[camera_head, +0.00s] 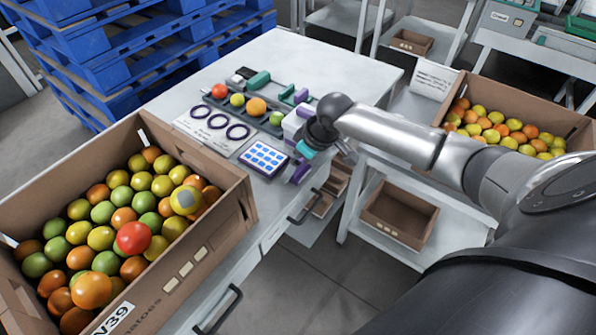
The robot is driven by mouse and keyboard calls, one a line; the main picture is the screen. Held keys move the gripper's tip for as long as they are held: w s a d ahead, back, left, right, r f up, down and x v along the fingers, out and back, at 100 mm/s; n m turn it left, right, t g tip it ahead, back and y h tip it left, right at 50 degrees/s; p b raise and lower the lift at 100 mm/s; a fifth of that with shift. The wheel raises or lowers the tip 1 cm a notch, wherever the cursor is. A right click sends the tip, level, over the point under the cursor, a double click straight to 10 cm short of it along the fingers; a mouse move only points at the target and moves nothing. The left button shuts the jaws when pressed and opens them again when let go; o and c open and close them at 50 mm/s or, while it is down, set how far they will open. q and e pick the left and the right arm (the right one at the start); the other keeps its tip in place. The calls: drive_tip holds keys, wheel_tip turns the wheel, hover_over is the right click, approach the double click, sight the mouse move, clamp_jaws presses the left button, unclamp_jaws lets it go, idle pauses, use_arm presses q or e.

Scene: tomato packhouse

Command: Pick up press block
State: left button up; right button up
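My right gripper (308,148) is at the right edge of the white worktable (318,62), at the end of the arm that comes in from the right. The wrist covers most of it, so its fingers and anything between them cannot be made out. A white block-shaped piece (294,121) with purple parts stands against the left side of the wrist, partly hidden. I cannot tell whether it is the press block. Teal and purple pieces (299,173) show just below it. My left gripper is not in view.
A blue-dotted tray (264,158), a card with dark rings (216,123) and a row of tomatoes (256,106) lie left of the wrist. A cardboard crate of tomatoes (212,233) fills the lower left. Another crate (520,104) stands right. The table's back is clear.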

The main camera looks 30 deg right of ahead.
drive_tip(key=c, duration=1.2)
